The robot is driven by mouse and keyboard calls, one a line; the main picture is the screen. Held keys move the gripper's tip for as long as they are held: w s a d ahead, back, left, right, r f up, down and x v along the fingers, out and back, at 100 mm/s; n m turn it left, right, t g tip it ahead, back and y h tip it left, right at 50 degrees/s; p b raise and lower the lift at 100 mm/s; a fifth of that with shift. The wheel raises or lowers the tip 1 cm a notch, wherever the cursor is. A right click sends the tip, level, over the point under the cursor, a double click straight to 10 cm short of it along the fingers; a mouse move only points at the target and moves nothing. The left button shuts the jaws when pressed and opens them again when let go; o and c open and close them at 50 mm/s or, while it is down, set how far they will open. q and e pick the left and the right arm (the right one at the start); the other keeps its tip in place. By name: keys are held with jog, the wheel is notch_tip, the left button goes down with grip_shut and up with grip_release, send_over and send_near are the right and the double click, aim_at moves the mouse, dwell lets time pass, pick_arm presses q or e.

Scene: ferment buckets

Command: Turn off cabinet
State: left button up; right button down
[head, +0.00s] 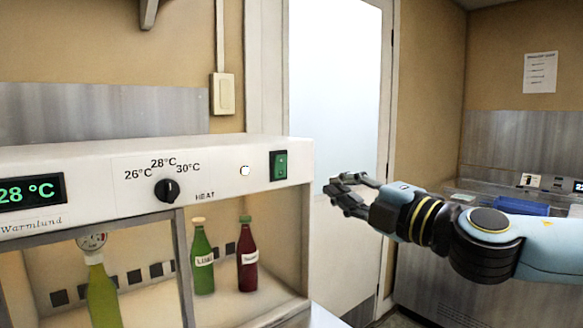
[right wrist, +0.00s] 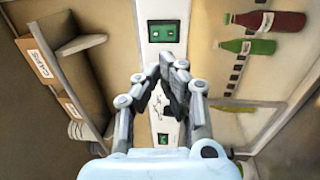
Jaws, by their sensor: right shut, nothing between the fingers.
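The heated cabinet (head: 95,165) has a white front panel at the left of the head view. A green rocker switch (head: 279,165) sits at the panel's right end. A pale round lamp (head: 245,170) is left of it, looking whitish. My right gripper (head: 343,190) is shut and empty, to the right of the switch in the picture and apart from it. In the right wrist view the switch (right wrist: 163,31) is at the top, beyond the closed fingertips (right wrist: 172,66). The fingers hide part of the panel. My left gripper is out of view.
The panel also bears a black knob (head: 167,190) and a green-lit display (head: 30,192) reading 28 °C. Below are a green bottle (head: 202,258) and a red bottle (head: 247,258). A white door (head: 335,90) stands behind. A blue object (head: 522,206) lies on the right-hand unit.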

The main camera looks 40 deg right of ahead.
send_near(284, 162)
jog(key=w+p, duration=0.4)
jog(key=shift+w+a+r, duration=0.15)
jog(key=shift+a+r, duration=0.05)
jog(key=shift+r, duration=0.1)
jog(key=shift+w+a+r, duration=0.1)
jog(key=shift+w+a, duration=0.05)
jog(key=shift+w, duration=1.35)
jog(key=shift+w+b, duration=0.1)
jog(key=shift+b, duration=0.5)
jog(key=shift+r, duration=0.1)
jog(key=shift+p, duration=0.3)
